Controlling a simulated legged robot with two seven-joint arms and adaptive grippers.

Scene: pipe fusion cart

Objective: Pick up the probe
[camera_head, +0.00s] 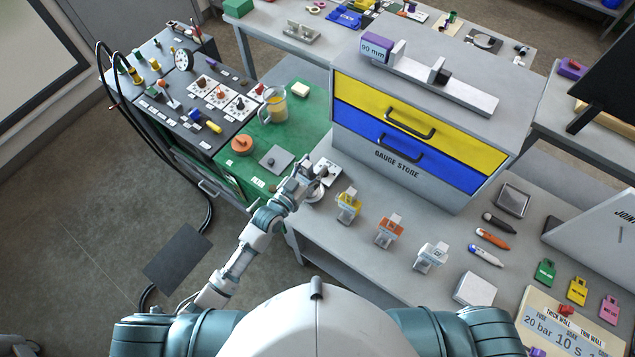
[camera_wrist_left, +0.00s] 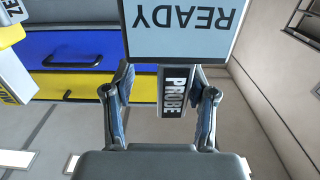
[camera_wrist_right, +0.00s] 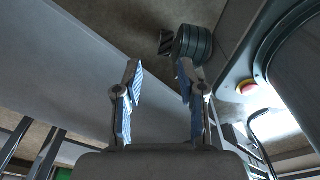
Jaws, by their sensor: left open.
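The probe (camera_wrist_left: 176,92) is a grey block with a black label reading PROBE in the left wrist view. It sits below a light-blue panel reading READY (camera_wrist_left: 185,30), shown upside down. My left gripper (camera_wrist_left: 161,80) is open, with one finger on each side of the probe; gaps show between the fingers and the block. In the head view the left gripper (camera_head: 308,174) is at the left end of the grey bench, where it largely hides the probe. My right gripper (camera_wrist_right: 159,78) is open and empty in the right wrist view; it does not show in the head view.
Yellow, orange and white tagged devices (camera_head: 388,232) stand right of my left gripper. A green mat (camera_head: 305,115) with a jug (camera_head: 274,104) lies to its left. Pens and padlock-shaped tags lie farther right.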

